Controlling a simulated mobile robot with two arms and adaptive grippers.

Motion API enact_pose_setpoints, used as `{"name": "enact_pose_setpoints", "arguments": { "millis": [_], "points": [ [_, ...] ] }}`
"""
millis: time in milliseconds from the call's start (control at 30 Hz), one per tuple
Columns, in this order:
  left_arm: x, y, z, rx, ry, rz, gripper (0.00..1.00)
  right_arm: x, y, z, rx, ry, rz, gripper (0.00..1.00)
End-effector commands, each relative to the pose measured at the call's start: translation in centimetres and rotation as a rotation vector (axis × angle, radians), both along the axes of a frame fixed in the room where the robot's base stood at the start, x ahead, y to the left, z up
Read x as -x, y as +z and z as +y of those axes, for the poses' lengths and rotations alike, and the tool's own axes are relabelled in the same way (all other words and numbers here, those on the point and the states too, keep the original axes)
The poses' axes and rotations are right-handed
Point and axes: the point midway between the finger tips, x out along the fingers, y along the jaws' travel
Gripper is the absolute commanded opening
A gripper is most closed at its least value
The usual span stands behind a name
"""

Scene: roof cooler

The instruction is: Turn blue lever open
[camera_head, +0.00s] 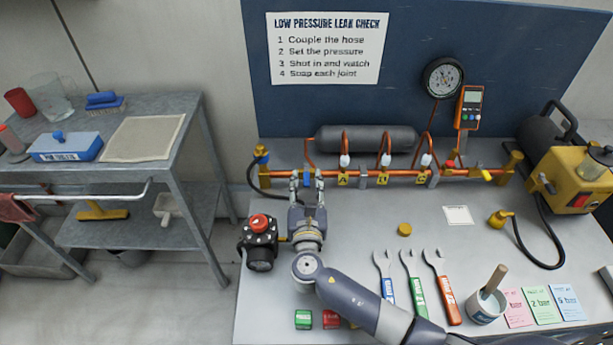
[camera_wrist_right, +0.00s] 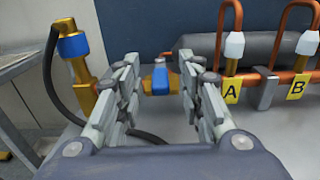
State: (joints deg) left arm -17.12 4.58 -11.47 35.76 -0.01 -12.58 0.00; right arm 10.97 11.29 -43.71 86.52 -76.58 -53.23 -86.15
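The blue lever (camera_head: 307,180) is on the left part of the copper pipe, beside the tag marked A. In the right wrist view the blue lever (camera_wrist_right: 160,82) sits on a brass valve body and shows between my fingers. My right gripper (camera_head: 306,184) reaches toward the pipe from the front. In the wrist view my right gripper (camera_wrist_right: 158,68) has its two fingers spread wide, one on each side of the lever, with gaps showing. I cannot tell how far the fingertips reach past the lever. My left gripper is not in view.
A brass fitting with a blue collar (camera_wrist_right: 73,45) and a black hose stand left of my fingers. Tag A (camera_wrist_right: 231,90) and a pipe bracket are to the right. A black device with a red knob (camera_head: 260,242) stands left of my wrist.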

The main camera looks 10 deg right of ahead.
Motion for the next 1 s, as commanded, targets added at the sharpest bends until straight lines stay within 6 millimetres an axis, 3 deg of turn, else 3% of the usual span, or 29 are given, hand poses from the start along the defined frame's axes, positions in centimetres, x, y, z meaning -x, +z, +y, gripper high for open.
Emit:
{"name": "enact_pose_setpoints", "arguments": {
  "millis": [200,467,633,1000],
  "points": [
    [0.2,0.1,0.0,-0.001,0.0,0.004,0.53,-1.7,0.0,-0.3,0.001,0.0,0.0,0.35],
    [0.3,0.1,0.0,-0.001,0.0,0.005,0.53,-1.8,-0.1,-0.4,0.0,0.0,0.001,0.35],
    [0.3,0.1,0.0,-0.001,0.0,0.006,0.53,-1.8,0.0,-0.4,0.0,0.0,0.001,0.01],
    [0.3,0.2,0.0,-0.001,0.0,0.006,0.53,-1.7,0.0,-0.5,0.001,0.024,0.0,0.0]
  ]
}}
